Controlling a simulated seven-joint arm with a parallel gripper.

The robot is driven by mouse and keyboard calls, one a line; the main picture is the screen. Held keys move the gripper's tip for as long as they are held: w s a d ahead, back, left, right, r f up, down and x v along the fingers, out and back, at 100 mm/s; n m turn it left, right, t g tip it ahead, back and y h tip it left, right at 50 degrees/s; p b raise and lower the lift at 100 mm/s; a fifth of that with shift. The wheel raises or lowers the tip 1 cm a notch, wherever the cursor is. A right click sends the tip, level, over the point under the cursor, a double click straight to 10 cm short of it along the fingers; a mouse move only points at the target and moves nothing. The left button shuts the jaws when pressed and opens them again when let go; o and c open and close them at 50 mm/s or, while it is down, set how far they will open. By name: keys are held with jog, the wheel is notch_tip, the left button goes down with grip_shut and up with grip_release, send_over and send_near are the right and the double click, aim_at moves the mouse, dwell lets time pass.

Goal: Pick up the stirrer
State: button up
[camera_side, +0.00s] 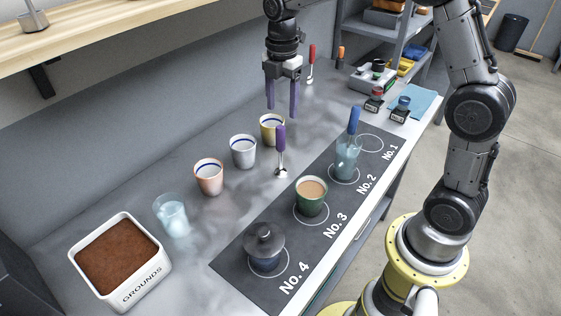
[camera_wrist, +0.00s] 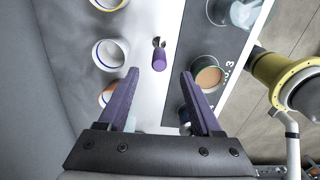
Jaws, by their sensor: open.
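A slim tool with a purple handle and a metal lower end, which looks like the stirrer (camera_side: 281,138), stands about upright on the grey counter beside the dark mat. It also shows in the wrist view (camera_wrist: 159,60), seen nearly end-on. My gripper (camera_side: 281,108) has purple fingers, points down and is open and empty. Its fingertips are just above the handle in the side view. In the wrist view the handle lies beyond the gap between the fingertips (camera_wrist: 160,75). A blue-handled tool (camera_side: 354,120) stands in a glass (camera_side: 347,160) at No. 2.
Yellow (camera_side: 271,129), white (camera_side: 243,153) and salmon (camera_side: 209,178) cups line the counter left of the stirrer. The mat (camera_side: 238,268) holds a green coffee cup (camera_side: 311,200) and a lidded dark vessel (camera_side: 265,248). A red-handled tool (camera_side: 311,55) stands behind. Circle No. 1 is empty.

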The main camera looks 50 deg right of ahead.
aim_at(281, 142)
jog(key=f, duration=1.2)
jog(key=shift+a, duration=0.25)
grip_shut()
